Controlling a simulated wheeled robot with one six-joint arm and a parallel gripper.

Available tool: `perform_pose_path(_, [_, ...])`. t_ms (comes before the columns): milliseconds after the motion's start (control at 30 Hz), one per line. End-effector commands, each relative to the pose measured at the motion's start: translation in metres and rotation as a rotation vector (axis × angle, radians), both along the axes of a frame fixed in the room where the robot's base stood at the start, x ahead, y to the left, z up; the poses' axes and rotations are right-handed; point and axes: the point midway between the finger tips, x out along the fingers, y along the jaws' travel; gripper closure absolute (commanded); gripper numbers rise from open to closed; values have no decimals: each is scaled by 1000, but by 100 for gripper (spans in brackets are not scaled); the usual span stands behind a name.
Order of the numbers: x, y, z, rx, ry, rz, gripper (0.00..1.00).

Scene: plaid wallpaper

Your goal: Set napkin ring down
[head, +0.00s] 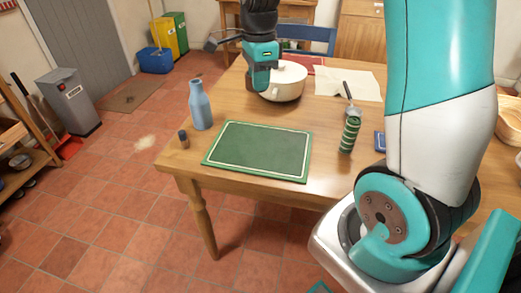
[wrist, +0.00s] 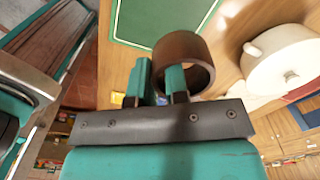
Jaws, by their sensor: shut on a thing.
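The napkin ring (wrist: 202,46) is a brown, wide band in the wrist view. My gripper (wrist: 158,84) is shut on its wall, with one teal finger inside the ring and the other outside. The ring appears held above the wooden table. A green placemat (head: 259,151) with a pale border lies flat near the table's front edge. It also shows at the top of the wrist view (wrist: 150,22).
The white pot (head: 288,88) stands behind the placemat. A blue bottle (head: 200,108) and a small dark object (head: 184,139) stand at its left. A green striped cylinder (head: 349,134) stands at its right. A pale cloth (head: 350,82) lies further back.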

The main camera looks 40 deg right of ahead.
Motion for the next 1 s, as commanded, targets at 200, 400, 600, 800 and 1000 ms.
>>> perform_pose_path(200, [-6, -4, 3, 0, 3, -161, 100])
perform_pose_path(400, [-7, -3, -48, 1, 8, -165, 100])
perform_pose_path(600, [-7, -3, -104, 1, 7, -163, 100])
perform_pose_path(800, [-6, -3, -139, 0, 3, -162, 100])
perform_pose_path(1000, [-6, -3, -159, 1, 4, -162, 100])
